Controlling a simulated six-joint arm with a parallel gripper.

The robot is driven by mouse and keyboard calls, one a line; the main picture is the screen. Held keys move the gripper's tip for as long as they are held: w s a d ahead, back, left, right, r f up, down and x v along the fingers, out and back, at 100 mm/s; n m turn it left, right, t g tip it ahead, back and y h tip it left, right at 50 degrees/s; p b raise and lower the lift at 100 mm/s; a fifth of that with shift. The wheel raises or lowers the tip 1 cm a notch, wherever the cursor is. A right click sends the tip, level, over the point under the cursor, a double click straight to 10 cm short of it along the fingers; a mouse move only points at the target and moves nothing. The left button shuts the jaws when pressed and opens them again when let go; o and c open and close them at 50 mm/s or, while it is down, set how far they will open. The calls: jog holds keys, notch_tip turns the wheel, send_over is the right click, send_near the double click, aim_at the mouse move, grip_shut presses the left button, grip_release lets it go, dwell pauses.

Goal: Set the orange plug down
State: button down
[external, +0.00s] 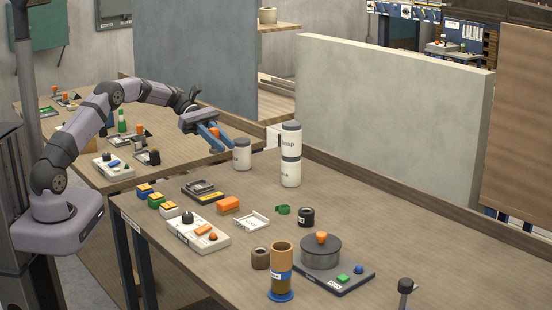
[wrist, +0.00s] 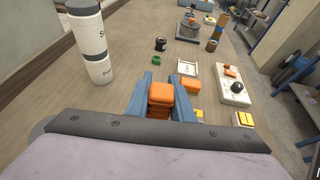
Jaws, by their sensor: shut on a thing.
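My gripper (external: 222,142) has blue fingers and is shut on an orange plug (external: 215,132), held in the air above the far left part of the table, beside a small white jar. In the wrist view my gripper (wrist: 160,92) shows the orange plug (wrist: 160,95) between the two fingers, with its lower end hidden by the gripper body. A second orange block (external: 229,205) lies on the table, apart from the gripper; it also shows in the wrist view (wrist: 191,86) just right of the fingers.
A white tray (external: 252,220), green ring (external: 283,209) and black tape roll (external: 306,217) lie mid-table. A white control panel (external: 199,233) and grey round machine (external: 320,252) stand nearer. Front right table is mostly clear.

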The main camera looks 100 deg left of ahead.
jog(key=w+d+r+m+g+h, duration=0.15)
jog(key=w+d, duration=0.35)
jog(key=d, duration=0.8)
jog(key=w+d+r+m+g+h, duration=0.1)
jog(key=w+d+m+g, duration=0.25)
jog(key=d, duration=0.85)
jog(key=w+d+r+m+g+h, duration=0.15)
jog(key=w+d, duration=0.35)
jog(key=d, duration=0.8)
jog(key=w+a+f+n+t+y, duration=0.35)
jog(key=w+n+t, duration=0.2)
jog(key=w, duration=0.25)
jog(key=shift+h, duration=0.35)
jog(key=shift+w+a+f, duration=0.1)
jog(key=shift+a+f, duration=0.05)
jog(key=shift+f, duration=2.45)
jog(key=shift+w+a+f, duration=0.1)
jog(key=shift+f, duration=2.5)
jog(key=shift+f, duration=0.15)
jog(key=c, duration=1.6)
grip_release()
jog(key=shift+o, duration=0.2)
